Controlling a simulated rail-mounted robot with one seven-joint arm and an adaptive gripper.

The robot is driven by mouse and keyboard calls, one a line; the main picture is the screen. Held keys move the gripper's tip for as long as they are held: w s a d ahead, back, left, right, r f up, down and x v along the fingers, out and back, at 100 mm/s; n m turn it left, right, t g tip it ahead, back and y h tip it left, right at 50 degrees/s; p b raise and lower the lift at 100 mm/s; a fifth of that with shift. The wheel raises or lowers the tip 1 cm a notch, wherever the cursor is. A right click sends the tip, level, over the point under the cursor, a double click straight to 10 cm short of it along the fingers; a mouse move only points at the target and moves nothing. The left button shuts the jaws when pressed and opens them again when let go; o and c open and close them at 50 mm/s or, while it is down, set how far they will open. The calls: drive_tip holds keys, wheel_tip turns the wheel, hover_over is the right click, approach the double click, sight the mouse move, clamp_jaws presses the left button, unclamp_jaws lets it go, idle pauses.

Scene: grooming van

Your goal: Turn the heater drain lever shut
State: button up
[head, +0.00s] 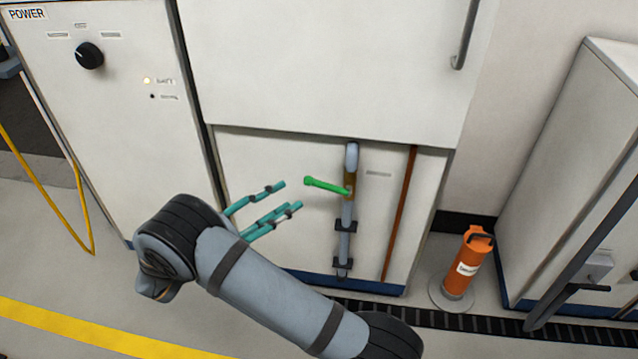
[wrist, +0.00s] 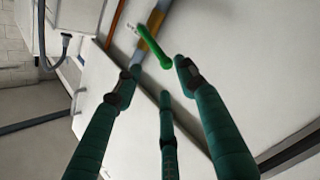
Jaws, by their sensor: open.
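The heater drain lever (head: 325,186) is a green handle on a brass valve (head: 349,183) in a grey vertical pipe (head: 346,221) on the lower white cabinet. The lever points left from the valve, nearly level, sloping slightly. My gripper (head: 290,196) has teal fingers, open and empty, a little left of the lever's free end and apart from it in the head view. In the wrist view the lever (wrist: 154,48) shows beyond and between the fingertips of my gripper (wrist: 162,75). I cannot tell the exact depth gap.
A copper pipe (head: 400,213) runs right of the grey pipe. An orange cylinder (head: 468,262) stands on the floor at right, near a grey cabinet (head: 580,160). A POWER panel (head: 105,110) with a black knob is at left.

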sight(314, 184)
drive_tip(key=b+x, duration=0.2)
drive_tip(key=x, duration=0.8)
drive_tip(key=shift+w+d+b, duration=0.1)
drive_tip(key=shift+b, duration=0.25)
drive_tip(key=shift+c, duration=1)
drive_tip(key=c, duration=0.8)
clamp_jaws()
